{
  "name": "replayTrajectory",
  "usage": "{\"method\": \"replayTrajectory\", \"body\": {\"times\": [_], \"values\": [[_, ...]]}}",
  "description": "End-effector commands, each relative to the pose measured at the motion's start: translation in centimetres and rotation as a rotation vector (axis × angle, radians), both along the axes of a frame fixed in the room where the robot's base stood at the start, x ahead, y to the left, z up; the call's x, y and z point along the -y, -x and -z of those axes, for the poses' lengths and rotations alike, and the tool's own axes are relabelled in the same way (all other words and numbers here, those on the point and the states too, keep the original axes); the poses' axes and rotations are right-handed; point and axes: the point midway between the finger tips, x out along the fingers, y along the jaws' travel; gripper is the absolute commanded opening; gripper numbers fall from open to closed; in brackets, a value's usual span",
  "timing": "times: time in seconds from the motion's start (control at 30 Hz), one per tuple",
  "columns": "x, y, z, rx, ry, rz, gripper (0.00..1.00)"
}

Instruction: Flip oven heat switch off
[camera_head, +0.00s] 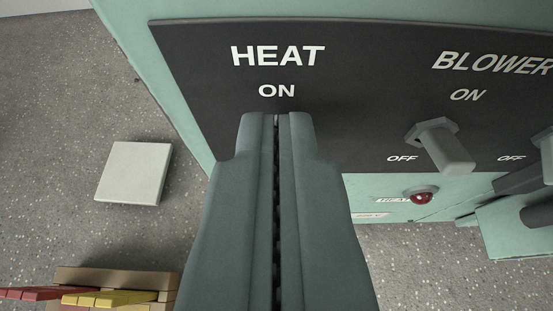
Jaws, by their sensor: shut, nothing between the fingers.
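The dark control panel (190,85) is on the front of a mint-green oven (135,45). White HEAT and ON lettering (277,70) shows on it, just above my gripper tips. My gripper (277,120) is shut and empty, pointing at the panel below the ON mark. The heat switch is not visible; the area below ON is hidden behind my fingers. I cannot tell whether my fingers touch the panel or the switch.
To the right is the BLOWER switch (445,150), a grey lever with ON and OFF marks. A red lamp (423,198) sits below the panel. A pale square block (134,172) and red and yellow pieces (105,298) lie left on the speckled grey surface.

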Motion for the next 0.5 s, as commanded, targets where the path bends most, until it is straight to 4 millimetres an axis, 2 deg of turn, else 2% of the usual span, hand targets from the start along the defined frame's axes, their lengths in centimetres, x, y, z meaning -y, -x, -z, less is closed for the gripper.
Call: {"method": "replayTrajectory", "body": {"times": [0.5], "values": [[0.00, 0.52, 0.75, 0.143, 0.000, 0.000, 0.00]]}}
